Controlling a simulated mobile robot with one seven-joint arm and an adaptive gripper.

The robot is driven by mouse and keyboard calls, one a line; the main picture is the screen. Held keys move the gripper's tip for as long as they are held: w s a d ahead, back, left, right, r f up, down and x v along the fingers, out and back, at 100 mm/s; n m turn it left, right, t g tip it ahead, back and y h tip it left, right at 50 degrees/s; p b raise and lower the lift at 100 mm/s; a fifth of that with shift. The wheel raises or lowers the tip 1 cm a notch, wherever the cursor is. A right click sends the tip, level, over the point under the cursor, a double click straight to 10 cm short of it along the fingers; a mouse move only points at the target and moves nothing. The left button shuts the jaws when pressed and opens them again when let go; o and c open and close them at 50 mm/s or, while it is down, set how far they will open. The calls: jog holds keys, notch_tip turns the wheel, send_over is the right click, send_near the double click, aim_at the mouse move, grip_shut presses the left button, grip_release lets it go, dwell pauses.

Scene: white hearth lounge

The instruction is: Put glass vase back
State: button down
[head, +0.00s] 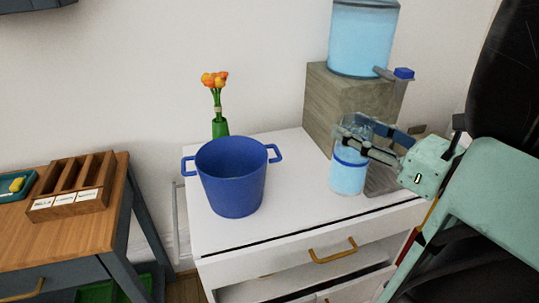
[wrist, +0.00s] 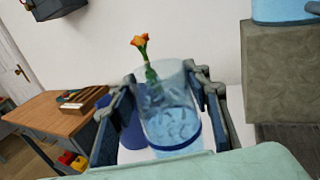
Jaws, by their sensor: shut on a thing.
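The glass vase (head: 348,172) is a clear cylinder with a blue band and light blue water up to about that band. My gripper (head: 352,138) is shut on its upper part, one finger on each side. The vase is upright over the white cabinet top (head: 285,222), in front of the dispenser; I cannot tell whether its base touches. In the wrist view the vase (wrist: 168,115) sits between the fingers of my gripper (wrist: 165,95). Its lower part is hidden there by the gripper body.
A blue pot (head: 232,180) stands left on the cabinet, with orange flowers in a green vase (head: 220,128) behind. A water dispenser (head: 362,40) with a blue-handled tap stands on a stone-like block (head: 330,105). A wooden table (head: 75,225) with a slotted box (head: 75,190) is at left.

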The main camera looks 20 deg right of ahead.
jog(key=w+a+f+b, duration=0.1)
jog(key=w+f+b, duration=0.5)
jog(key=w+f, duration=0.7)
jog(key=shift+w+a, duration=0.2)
jog(key=shift+w, duration=0.3)
jog(key=shift+b, duration=0.35)
jog(key=c, duration=1)
grip_release()
jog(key=shift+f, duration=0.15)
jog(key=shift+c, duration=0.2)
